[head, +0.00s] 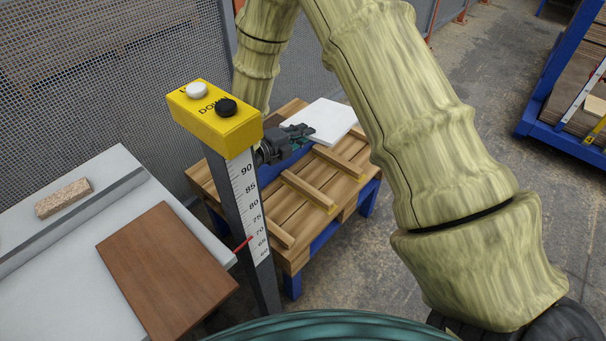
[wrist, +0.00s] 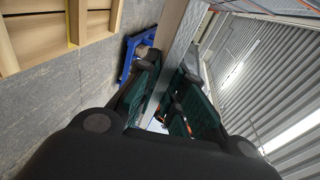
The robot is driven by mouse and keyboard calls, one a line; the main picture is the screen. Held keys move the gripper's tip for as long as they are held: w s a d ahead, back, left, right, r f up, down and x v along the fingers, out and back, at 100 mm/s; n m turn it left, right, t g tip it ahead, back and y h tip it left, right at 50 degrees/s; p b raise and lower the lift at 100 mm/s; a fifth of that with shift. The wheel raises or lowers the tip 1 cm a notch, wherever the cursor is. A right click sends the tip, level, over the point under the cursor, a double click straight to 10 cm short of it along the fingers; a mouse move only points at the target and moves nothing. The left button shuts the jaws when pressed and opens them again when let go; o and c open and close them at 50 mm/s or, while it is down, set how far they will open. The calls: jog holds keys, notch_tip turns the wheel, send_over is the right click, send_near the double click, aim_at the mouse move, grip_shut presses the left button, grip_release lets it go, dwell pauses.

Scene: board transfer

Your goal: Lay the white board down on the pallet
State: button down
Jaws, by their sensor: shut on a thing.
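The white board (head: 326,121) is over the far side of the wooden pallet (head: 303,204) in the head view, with its broad white face up. My gripper (head: 300,132) is shut on the board's near left edge. In the wrist view the board (wrist: 176,50) shows as a thin grey strip running between the teal finger pads of my gripper (wrist: 166,85). I cannot tell whether the board touches the pallet's slats. My arm hides part of the pallet's right side.
The pallet rests on a blue stand (head: 292,284). A yellow button box (head: 214,118) on a scaled post stands in front of it. A pale table with a brown board (head: 167,268) is at left. A blue cart (head: 545,115) stands at right. Mesh fencing (head: 100,80) runs behind.

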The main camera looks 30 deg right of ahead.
jog(key=s+f+m+g+b, duration=0.2)
jog(key=f+b, duration=0.7)
jog(key=f, duration=0.6)
jog(key=shift+s+a+f+g+b, duration=0.2)
jog(key=shift+s+f+g+b, duration=0.15)
jog(key=shift+s+g, duration=0.2)
jog(key=shift+f, duration=0.4)
dwell(0.5)
jog(key=shift+s+a+f+m+h+b, duration=0.2)
jog(key=shift+f+h+b, duration=0.35)
jog(key=shift+f+b, duration=0.65)
jog(key=shift+w+a+f+m+h+b, duration=0.1)
jog(key=shift+a+f+h+b, duration=0.35)
jog(key=shift+f+b, duration=0.65)
dwell(0.7)
jog(key=c, duration=1.4)
grip_release()
jog(key=shift+d+f, duration=0.1)
jog(key=shift+d, duration=0.05)
jog(key=shift+c, duration=0.2)
jog(key=shift+o, duration=0.3)
jog(key=shift+p, duration=0.4)
